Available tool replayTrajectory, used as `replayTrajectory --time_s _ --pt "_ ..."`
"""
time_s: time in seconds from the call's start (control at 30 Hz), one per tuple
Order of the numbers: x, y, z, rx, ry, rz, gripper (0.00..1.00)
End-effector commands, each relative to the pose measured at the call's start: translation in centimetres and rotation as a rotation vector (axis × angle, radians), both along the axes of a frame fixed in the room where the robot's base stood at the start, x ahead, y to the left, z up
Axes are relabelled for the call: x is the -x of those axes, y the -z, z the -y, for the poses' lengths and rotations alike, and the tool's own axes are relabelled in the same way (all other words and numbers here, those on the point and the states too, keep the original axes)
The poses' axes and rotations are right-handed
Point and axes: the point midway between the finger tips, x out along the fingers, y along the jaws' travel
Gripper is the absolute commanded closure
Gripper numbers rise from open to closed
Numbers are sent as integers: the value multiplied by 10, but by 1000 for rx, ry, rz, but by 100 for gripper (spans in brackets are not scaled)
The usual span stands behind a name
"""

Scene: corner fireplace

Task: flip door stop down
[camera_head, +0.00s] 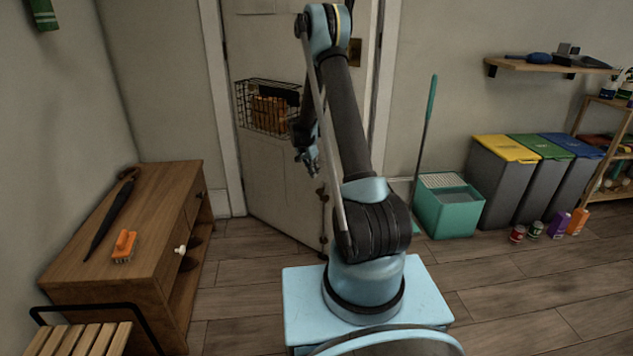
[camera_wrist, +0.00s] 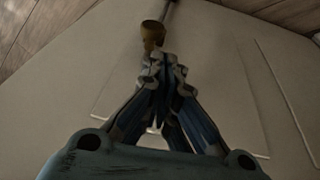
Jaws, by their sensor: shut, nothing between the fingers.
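The door (camera_head: 275,185) stands ajar, its lower edge swung out over the floor. A dark, slim door stop (camera_head: 323,215) shows low near its right edge, partly beside my arm. In the wrist view a brownish door stop end (camera_wrist: 152,36) on a thin rod lies just beyond my fingertips. Whether they touch it I cannot tell. My gripper (camera_head: 311,163) is shut and empty in front of the door, below the wire basket. Its closed fingers (camera_wrist: 164,68) also show in the wrist view, over the pale door panel.
A wire basket (camera_head: 268,108) hangs on the door near my arm. A wooden cabinet (camera_head: 150,215) with an umbrella and an orange brush stands left. A teal bucket (camera_head: 450,208) and mop stand right, beside several bins. The floor between is mostly clear.

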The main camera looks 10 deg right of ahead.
Motion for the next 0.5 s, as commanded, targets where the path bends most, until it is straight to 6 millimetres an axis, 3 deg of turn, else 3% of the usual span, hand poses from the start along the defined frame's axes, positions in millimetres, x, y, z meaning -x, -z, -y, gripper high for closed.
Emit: replayTrajectory --time_s 0.2,0.5 --pt "5 -36 -12 0 -2 -1 100" --pt "9 -67 -20 0 -1 0 100"
